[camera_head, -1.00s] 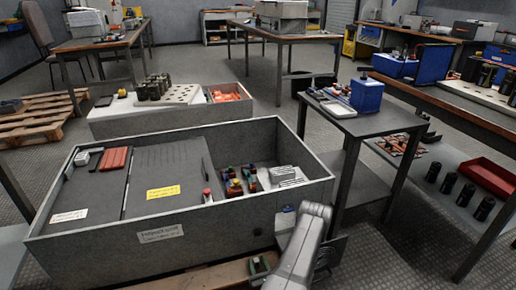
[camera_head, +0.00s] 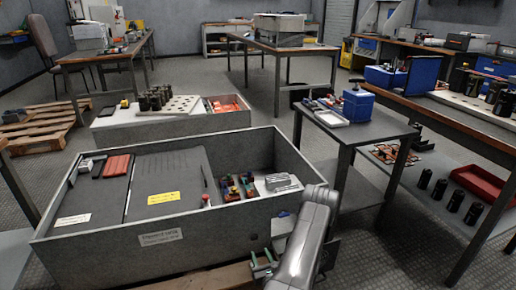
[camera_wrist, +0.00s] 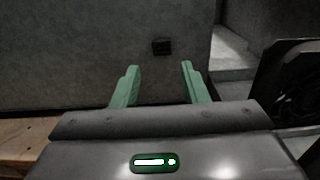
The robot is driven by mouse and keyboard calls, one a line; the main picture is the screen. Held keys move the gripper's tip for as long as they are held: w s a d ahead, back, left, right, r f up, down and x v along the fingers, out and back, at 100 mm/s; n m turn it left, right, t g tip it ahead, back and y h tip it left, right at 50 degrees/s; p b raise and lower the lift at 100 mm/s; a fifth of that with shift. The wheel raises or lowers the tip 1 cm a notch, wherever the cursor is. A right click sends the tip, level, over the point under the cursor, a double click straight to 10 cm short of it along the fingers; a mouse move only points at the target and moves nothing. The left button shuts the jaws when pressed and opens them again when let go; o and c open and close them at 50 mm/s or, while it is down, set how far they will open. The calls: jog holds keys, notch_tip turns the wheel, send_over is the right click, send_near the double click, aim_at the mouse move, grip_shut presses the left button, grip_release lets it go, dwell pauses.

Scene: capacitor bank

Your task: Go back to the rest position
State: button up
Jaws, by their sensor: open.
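My gripper (camera_head: 264,263) is low in front of the right part of the large grey box (camera_head: 92,250), outside its front wall. In the wrist view its two green fingers (camera_wrist: 160,68) are spread apart with nothing between them. They point toward the box's grey wall (camera_wrist: 80,50), which has a small dark square fitting (camera_wrist: 161,47). My arm comes in from the bottom of the head view and hides part of the floor and the box's right corner.
Inside the box are dark panels, a yellow label (camera_head: 163,197), red parts (camera_head: 117,165) and small coloured components (camera_head: 238,186). A small dark table (camera_head: 365,128) stands to the right. A pallet (camera_head: 40,130) lies at the left. A wooden board (camera_wrist: 18,138) lies beside the box.

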jog(key=x, duration=0.2)
jog(key=shift+w, duration=0.3)
dwell(0.3)
